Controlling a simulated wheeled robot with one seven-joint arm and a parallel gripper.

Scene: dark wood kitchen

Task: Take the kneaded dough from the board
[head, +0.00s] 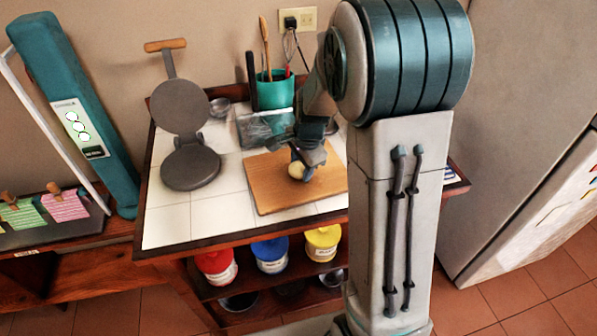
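The dough (296,171) is a small pale ball on the wooden board (270,193), near the board's middle. The board lies on the white tiled table top. My gripper (303,168) is low over the board, right at the dough. One dark finger shows against the dough and hides part of it. The other finger is hard to make out, so I cannot tell whether the fingers are closed on the dough. The dough seems to rest on the board or very close above it.
A grey tortilla press (190,168) stands open on the left of the table (165,227). A teal utensil pot (275,92) and a clear container (262,128) stand behind the board. Red, blue and yellow canisters (270,254) are on the shelf below. The fridge (500,120) is on the right.

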